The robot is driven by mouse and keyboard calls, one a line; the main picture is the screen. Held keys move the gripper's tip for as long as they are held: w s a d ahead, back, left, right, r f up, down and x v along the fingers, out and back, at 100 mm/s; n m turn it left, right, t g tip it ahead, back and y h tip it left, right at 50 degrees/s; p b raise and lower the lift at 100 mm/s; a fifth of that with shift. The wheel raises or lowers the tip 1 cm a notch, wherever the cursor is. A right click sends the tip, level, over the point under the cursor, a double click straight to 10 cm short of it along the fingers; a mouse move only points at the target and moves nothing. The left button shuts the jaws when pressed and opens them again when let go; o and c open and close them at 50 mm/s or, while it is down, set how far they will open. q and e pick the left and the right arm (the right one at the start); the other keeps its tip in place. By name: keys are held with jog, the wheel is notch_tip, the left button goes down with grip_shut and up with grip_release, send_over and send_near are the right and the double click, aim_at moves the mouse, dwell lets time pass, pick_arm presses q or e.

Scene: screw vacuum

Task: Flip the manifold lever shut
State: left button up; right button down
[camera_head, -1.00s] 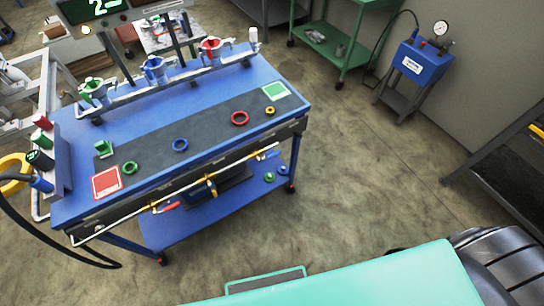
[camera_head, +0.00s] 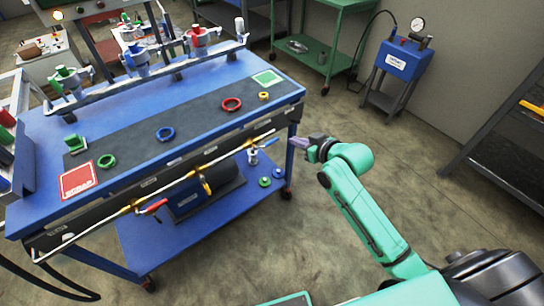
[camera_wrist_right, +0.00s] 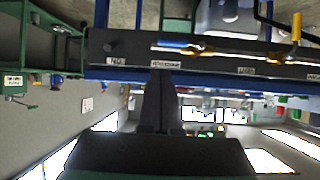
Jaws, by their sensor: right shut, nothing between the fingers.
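A brass and silver manifold pipe (camera_head: 228,154) runs along the blue bench's front edge. Its red-handled lever (camera_head: 152,206) is at the left, and a yellow-handled lever (camera_head: 205,186) hangs down near the middle. In the right wrist view a blue-handled lever (camera_wrist_right: 173,43) lies along the pipe, and the yellow handle (camera_wrist_right: 296,27) stands across it. My right gripper (camera_head: 298,142) is at the bench's right front corner, beside the pipe's right end. In the wrist view its fingers (camera_wrist_right: 163,72) are together and empty, seemingly apart from the blue handle. My left gripper is out of view.
The blue bench (camera_head: 100,118) carries coloured rings, a red scrap pad (camera_head: 77,181) and a rail with several clamps. Loose rings lie on its lower shelf (camera_head: 222,208). A green cart (camera_head: 322,60) and blue gauge box (camera_head: 405,58) stand behind.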

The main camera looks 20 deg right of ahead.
notch_tip(320, 180, up, 4)
jog(key=a+f, duration=0.1)
jog(key=a, duration=0.1)
send_over(274, 139)
jog(key=s, duration=0.1)
notch_tip(274, 139, down, 4)
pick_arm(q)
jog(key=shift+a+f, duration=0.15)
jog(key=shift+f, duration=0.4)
pick_arm(e)
jog(key=shift+s+a+f+n+t+y, duration=0.1)
jog(key=shift+s+f+n, duration=0.1)
jog(key=shift+f, duration=0.45)
jog(key=shift+s+f+n+t+y, duration=0.1)
jog(key=shift+s+f, duration=0.1)
jog(key=shift+f, duration=0.4)
jog(key=shift+s+a+f+n+t+y, duration=0.1)
jog(key=shift+s+f, duration=0.1)
jog(key=shift+f, duration=0.45)
